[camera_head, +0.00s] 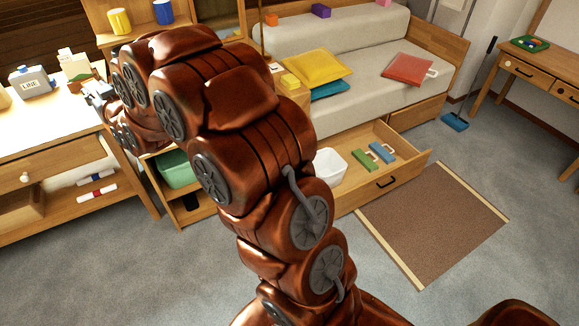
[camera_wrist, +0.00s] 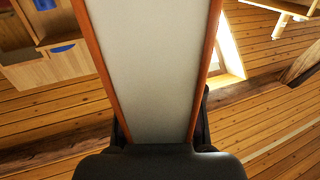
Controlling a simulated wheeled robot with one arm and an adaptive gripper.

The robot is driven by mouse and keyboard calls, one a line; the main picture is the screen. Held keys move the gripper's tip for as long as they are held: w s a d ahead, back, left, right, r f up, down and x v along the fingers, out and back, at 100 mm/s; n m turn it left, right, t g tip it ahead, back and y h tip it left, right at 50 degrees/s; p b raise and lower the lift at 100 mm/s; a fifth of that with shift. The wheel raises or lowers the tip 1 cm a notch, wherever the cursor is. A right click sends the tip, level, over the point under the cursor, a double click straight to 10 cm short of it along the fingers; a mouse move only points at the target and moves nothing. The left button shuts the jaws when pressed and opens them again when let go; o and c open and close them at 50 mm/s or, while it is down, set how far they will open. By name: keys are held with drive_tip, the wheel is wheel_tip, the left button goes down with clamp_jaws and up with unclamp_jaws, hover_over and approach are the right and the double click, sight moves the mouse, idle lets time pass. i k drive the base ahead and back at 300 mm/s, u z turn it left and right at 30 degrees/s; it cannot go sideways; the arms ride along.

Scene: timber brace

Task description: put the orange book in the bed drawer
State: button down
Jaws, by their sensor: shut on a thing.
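The orange book (camera_wrist: 152,70) fills the middle of the wrist view, its pale page edge facing the camera between two orange covers. My gripper (camera_wrist: 160,132) is shut on it, with a dark finger at each side. In the head view my gripper (camera_head: 97,98) is at the left, by the desk's right end, mostly hidden behind my arm; the book cannot be made out there. The bed drawer (camera_head: 388,186) is pulled open under the grey bed. It holds a white bin (camera_head: 329,167), a green item (camera_head: 364,159) and a blue item (camera_head: 383,152).
A desk (camera_head: 60,128) with bottles stands at the left. A low shelf with a green bin (camera_head: 177,170) is behind my arm. Yellow (camera_head: 312,67) and red (camera_head: 409,69) cushions lie on the bed. A brown rug (camera_head: 435,222) lies before the drawer; the floor around it is clear.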

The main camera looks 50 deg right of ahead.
sight(358, 162)
drive_tip(key=u, duration=2.55)
drive_tip(key=k, duration=2.95)
drive_tip(key=z, duration=2.45)
